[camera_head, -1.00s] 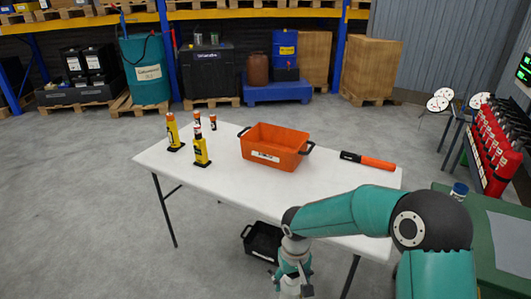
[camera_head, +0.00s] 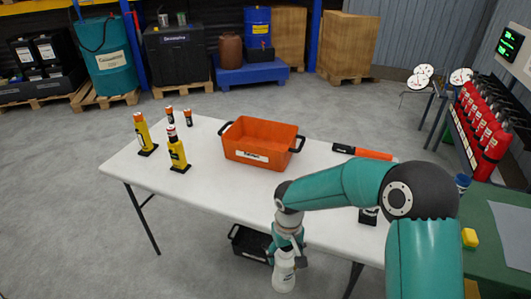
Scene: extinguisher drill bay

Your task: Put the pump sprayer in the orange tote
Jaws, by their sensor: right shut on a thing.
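My right gripper (camera_head: 287,250) is shut on a white bottle (camera_head: 284,275), which appears to be the pump sprayer. Its top is hidden by the gripper. In the picture it hangs at the table's front edge, apart from the tote and nearer to me. My left gripper is not in view.
Yellow bottles (camera_head: 178,153) and small orange-black cans stand at the table's left. An orange-black baton (camera_head: 362,152) lies right of the tote. A black crate (camera_head: 248,244) is below the table. The white tabletop (camera_head: 215,185) is clear before the tote.

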